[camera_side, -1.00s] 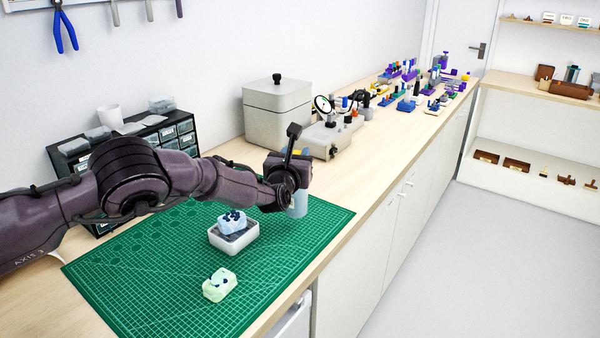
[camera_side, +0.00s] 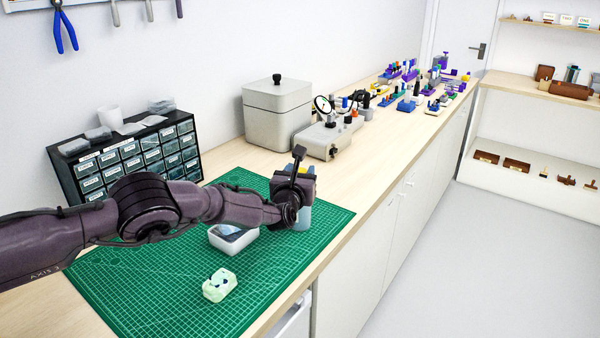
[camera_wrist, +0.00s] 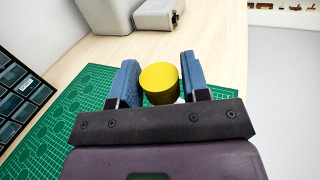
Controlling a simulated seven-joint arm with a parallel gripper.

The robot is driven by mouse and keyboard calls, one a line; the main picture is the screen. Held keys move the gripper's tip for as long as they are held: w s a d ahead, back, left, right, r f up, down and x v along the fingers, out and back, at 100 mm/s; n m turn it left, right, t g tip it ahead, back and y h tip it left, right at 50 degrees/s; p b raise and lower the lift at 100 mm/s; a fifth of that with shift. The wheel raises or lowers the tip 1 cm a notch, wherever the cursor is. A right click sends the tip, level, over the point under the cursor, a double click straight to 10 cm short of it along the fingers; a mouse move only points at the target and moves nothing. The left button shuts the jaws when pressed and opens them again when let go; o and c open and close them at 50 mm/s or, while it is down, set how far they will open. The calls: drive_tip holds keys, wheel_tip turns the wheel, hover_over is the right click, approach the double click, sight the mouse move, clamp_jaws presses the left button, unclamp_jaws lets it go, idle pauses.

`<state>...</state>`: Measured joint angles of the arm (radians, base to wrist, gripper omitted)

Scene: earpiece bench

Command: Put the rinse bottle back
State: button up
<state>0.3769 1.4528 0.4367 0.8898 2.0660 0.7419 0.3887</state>
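The rinse bottle (camera_side: 303,217) is pale blue and shows below my gripper (camera_side: 298,206) in the side view, over the far right part of the green mat. Its yellow cap (camera_wrist: 160,85) sits between the two blue fingers of my gripper (camera_wrist: 160,78) in the wrist view. The fingers are close on both sides, and my gripper appears shut on the bottle. The bottle looks about upright. Its upper part is hidden in the side view, and I cannot tell whether its base touches the mat.
A pale tray (camera_side: 233,243) stands on the green cutting mat (camera_side: 170,290), partly behind my arm. A pale green block with dark marks (camera_side: 220,285) lies in front. A drawer cabinet (camera_side: 125,160), grey lidded box (camera_side: 277,112) and grey instrument (camera_side: 325,138) stand behind.

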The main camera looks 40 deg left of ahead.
drive_tip(key=shift+o, duration=1.1)
drive_tip(key=shift+r, duration=0.25)
drive_tip(key=v, duration=1.2)
